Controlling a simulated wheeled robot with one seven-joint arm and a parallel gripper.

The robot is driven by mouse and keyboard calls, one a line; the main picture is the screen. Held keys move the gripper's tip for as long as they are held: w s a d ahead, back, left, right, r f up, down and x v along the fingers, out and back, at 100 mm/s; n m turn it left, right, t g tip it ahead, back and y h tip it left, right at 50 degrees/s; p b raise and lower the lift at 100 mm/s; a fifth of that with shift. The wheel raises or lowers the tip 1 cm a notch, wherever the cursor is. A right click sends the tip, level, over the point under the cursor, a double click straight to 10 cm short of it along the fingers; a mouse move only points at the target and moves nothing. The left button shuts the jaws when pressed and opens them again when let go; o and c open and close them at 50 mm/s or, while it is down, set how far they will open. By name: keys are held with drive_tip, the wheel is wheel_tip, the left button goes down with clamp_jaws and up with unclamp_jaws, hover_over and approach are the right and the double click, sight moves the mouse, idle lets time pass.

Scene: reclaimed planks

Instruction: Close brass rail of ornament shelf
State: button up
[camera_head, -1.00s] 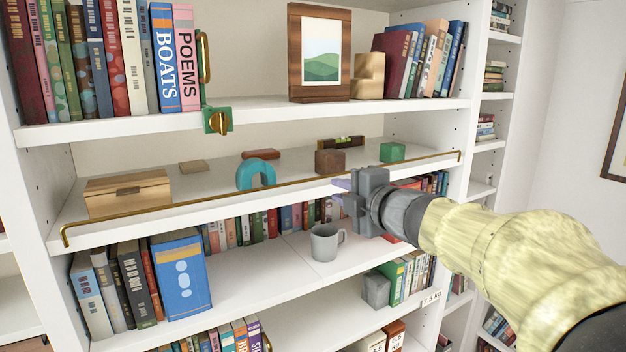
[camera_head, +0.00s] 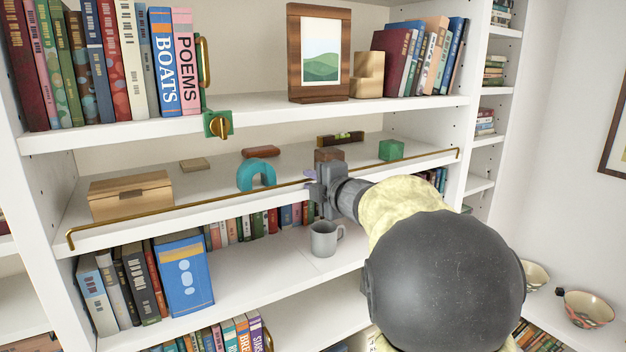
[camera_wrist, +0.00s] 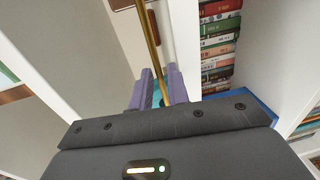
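The brass rail (camera_head: 190,205) runs along the front edge of the ornament shelf (camera_head: 75,212), with bent ends at left and right. My gripper (camera_head: 310,176) is at the rail, right of its middle. In the wrist view the rail (camera_wrist: 151,45) passes between the two purple fingers (camera_wrist: 161,86). The fingers stand apart with a gap around it; contact is not clear. On the shelf stand a wooden box (camera_head: 130,196), a teal arch (camera_head: 257,175), a brown block (camera_head: 328,155), partly hidden by my gripper, and a green block (camera_head: 391,150).
Below the rail are a grey mug (camera_head: 325,239) and a blue book (camera_head: 183,275). A green latch with a brass knob (camera_head: 218,124) sits on the upper shelf edge. My arm hides much of the lower right shelves. Bowls (camera_head: 588,309) stand at the far right.

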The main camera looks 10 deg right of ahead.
clamp_jaws()
